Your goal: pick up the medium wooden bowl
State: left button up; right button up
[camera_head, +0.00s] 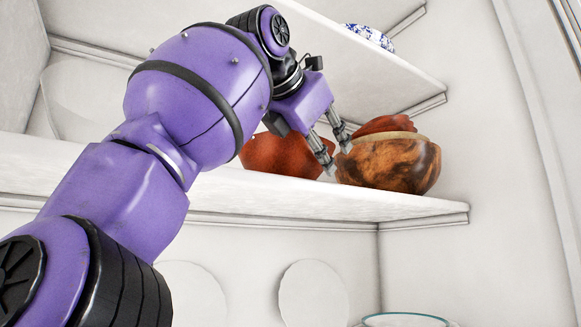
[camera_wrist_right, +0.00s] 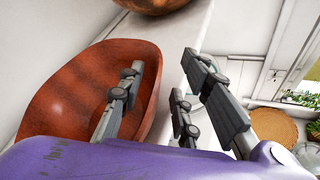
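A reddish-brown wooden bowl (camera_head: 278,156) stands on the middle shelf, partly hidden by my right gripper (camera_head: 336,158). In the right wrist view this bowl (camera_wrist_right: 75,88) is large and looks empty. One finger of my right gripper (camera_wrist_right: 165,70) is over its inside, and the other fingers are outside its right rim. The fingers are apart, with the rim between them; I cannot tell whether they touch it. A darker, streaked wooden bowl (camera_head: 395,166) stands to the right. A reddish piece (camera_head: 388,125) shows above its rim. Which bowl is the medium one is unclear. My left gripper is not in view.
The middle shelf (camera_head: 290,197) has a front edge just below the bowls. An upper shelf (camera_head: 350,70) with a blue-and-white dish (camera_head: 370,36) overhangs them. A glass rim (camera_head: 405,318) shows below. A round woven item (camera_wrist_right: 272,128) is at the wrist view's right.

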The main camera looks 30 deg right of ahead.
jog(key=shift+a, duration=0.1)
jog(key=shift+s+a, duration=0.1)
jog(key=shift+c, duration=1.3)
grip_shut()
jog(key=shift+r, duration=0.1)
